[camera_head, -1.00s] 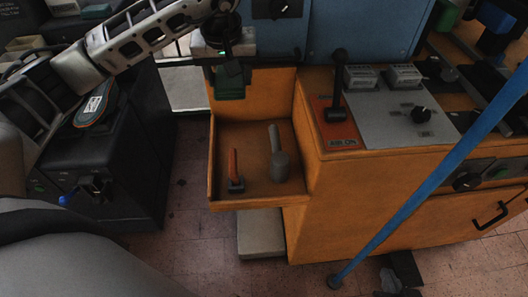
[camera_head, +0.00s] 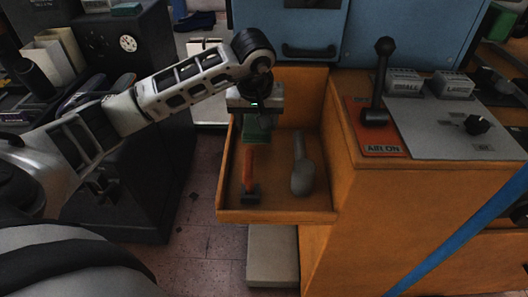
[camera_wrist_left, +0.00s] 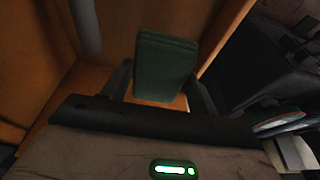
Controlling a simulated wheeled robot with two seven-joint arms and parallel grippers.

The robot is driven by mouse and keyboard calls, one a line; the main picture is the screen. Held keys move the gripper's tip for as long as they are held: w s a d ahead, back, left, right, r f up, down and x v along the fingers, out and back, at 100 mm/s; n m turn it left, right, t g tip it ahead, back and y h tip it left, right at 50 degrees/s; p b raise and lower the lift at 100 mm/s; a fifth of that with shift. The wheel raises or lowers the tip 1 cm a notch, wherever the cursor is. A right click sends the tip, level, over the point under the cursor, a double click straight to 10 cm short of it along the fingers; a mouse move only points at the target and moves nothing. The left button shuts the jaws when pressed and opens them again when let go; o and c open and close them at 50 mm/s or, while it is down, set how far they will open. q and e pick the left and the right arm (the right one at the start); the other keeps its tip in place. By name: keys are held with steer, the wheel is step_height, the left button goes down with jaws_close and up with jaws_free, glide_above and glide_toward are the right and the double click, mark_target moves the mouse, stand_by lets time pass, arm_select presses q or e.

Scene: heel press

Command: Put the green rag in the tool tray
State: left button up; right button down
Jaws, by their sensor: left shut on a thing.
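The green rag (camera_head: 257,128) is a folded dark green block. It hangs under my left gripper (camera_head: 256,112), which is shut on it, and it also shows between the two fingers in the left wrist view (camera_wrist_left: 165,65). The tool tray (camera_head: 275,217) is an orange open box on the side of the orange machine. In the head view the rag overlaps the tray's back part; I cannot tell whether it touches the floor of the tray. My right gripper is not in view.
In the tray lie a tool with an orange handle (camera_head: 249,170) and a grey round-headed tool (camera_head: 302,172). A lever (camera_head: 380,85) with a black knob stands on the machine to the right. A blue pole (camera_head: 462,235) crosses the lower right.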

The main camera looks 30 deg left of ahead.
mark_target(258, 153)
arm_select(q)
step_height(258, 153, down, 3)
steer(key=shift+r, duration=0.1)
step_height(258, 153, down, 3)
steer(key=shift+f, duration=0.15)
steer(key=shift+f+b, duration=0.15)
steer(key=shift+b, duration=0.25)
steer(key=o, duration=0.9)
